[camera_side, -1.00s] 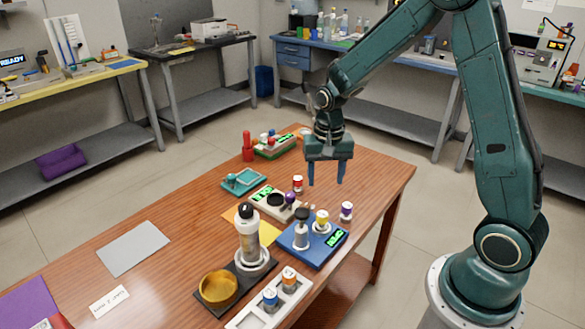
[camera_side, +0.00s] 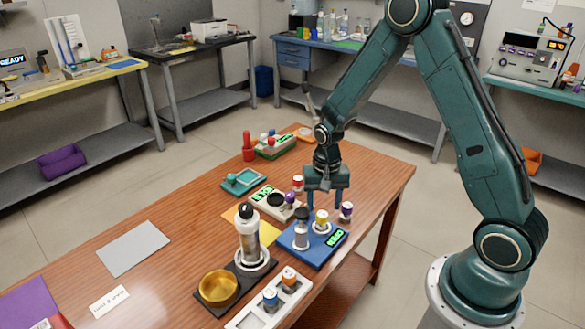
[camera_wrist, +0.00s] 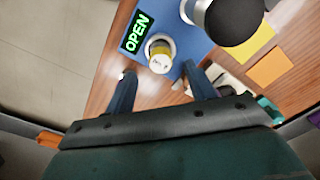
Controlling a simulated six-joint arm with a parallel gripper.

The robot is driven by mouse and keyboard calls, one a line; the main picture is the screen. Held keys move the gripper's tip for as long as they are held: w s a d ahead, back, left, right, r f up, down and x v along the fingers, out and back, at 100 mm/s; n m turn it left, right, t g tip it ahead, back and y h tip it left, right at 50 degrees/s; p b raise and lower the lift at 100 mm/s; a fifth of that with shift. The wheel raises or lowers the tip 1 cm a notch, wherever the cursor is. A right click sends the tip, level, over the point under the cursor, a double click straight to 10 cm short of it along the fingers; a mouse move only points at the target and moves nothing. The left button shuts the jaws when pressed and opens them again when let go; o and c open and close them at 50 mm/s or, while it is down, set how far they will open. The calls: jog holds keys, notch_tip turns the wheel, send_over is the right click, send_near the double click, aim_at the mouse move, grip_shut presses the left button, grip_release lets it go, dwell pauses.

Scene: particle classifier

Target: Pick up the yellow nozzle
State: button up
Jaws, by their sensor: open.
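The yellow nozzle (camera_side: 322,219), a small cylinder with a white top, stands upright on the blue base (camera_side: 300,255). In the wrist view the yellow nozzle (camera_wrist: 159,58) sits in a pale ring, just beyond and between my fingertips. My gripper (camera_side: 326,206) points down just above and slightly behind the nozzle, with its two blue fingers apart and nothing between them. In the wrist view my gripper (camera_wrist: 160,70) also shows spread fingers. I cannot tell from these frames whether a finger touches the base.
A dark-topped grey cylinder (camera_side: 302,232) stands left of the nozzle on the blue base. A purple-topped nozzle (camera_side: 346,211) is close on the right, a red-topped one (camera_side: 298,184) behind left. A green display (camera_wrist: 137,32) reads OPEN. Free tabletop lies at the back right.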

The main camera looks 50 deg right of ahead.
aim_at(323, 214)
jog(key=shift+f, duration=0.15)
jog(key=shift+f, duration=2.5)
jog(key=shift+c, duration=0.4)
jog(key=c, duration=1.1)
jog(key=shift+r, duration=0.1)
notch_tip(323, 214, up, 20)
